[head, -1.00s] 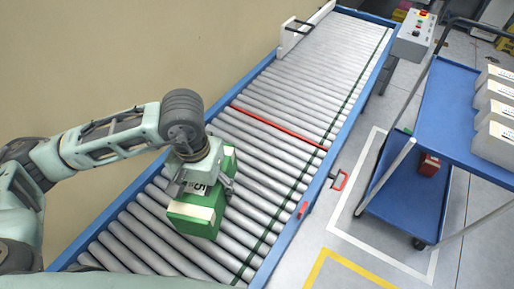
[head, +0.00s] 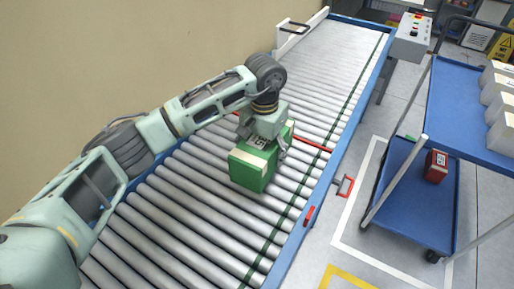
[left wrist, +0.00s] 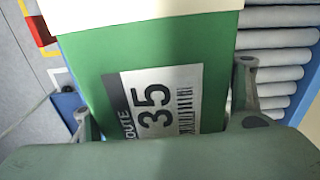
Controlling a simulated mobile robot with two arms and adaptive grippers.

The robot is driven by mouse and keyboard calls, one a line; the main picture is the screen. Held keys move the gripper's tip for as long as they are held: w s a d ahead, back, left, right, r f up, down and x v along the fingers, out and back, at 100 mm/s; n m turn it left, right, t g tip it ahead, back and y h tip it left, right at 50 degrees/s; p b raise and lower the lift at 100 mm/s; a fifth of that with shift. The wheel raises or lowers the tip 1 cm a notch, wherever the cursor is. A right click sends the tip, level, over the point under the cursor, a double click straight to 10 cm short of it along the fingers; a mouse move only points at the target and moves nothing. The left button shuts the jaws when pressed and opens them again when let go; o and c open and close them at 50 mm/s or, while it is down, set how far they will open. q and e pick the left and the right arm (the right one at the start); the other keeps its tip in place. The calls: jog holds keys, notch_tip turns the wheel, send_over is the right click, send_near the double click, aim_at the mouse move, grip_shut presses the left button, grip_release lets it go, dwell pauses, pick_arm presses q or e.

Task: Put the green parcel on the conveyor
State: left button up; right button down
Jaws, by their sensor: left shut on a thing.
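The green parcel (head: 254,163) is a box with a pale strip and a white label, over the grey rollers of the conveyor (head: 190,208). My left gripper (head: 264,140) is shut on it from above, with fingers on two opposite sides. In the left wrist view the parcel (left wrist: 105,55) fills the middle, its label reading "ROUTE 35", with a finger at each side. I cannot tell whether the parcel's underside touches the rollers. My right gripper is not in view.
A red line (head: 312,144) crosses the rollers beside the parcel. A blue cart (head: 440,105) with white boxes (head: 503,118) on top and a red box (head: 435,166) below stands right. A control box (head: 411,38) is at the conveyor's far right. Rollers ahead are clear.

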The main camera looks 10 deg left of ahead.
pick_arm(q)
jog(key=shift+w+d+r, duration=0.45)
jog(key=shift+w+r, duration=0.1)
jog(key=shift+r, duration=0.15)
jog(key=p, duration=0.4)
send_over(242, 205)
notch_tip(242, 205, down, 7)
jog(key=shift+d+r, duration=0.1)
jog(key=shift+r, duration=0.1)
jog(key=shift+s+f, duration=0.15)
jog(key=shift+f, duration=0.1)
notch_tip(242, 205, down, 3)
jog(key=shift+f+p, duration=0.15)
jog(key=shift+p, duration=0.25)
jog(key=shift+f, duration=0.2)
